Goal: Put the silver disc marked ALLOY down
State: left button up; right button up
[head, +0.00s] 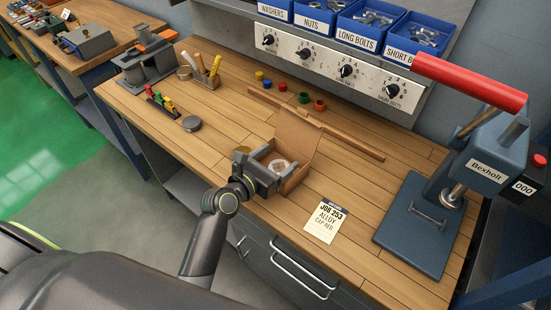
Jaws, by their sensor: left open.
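My left gripper (276,168) is open at the near left side of a small open cardboard box (298,132), its fingers reaching into the box. A pale silver disc (281,165) shows inside the box, between or just beyond the fingertips. Its marking is too small to read, and the fingers hide part of it. A job card (326,221) reading "JOB 253 ALLOY CAP REQ" lies on the bench right of the box. My right gripper is not in view.
A blue press with a red handle (470,82) stands at the right. A wooden strip (350,146) lies behind the box. A dark grey disc (191,124) and a brass-coloured piece (242,150) are to the left. The wooden bench (225,120) has clear room left of the box.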

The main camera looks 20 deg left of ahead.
pick_arm(q)
jog(key=shift+r, duration=0.3)
jog(key=v, duration=1.2)
jog(key=shift+r+b, duration=0.35)
jog(key=shift+b, duration=0.05)
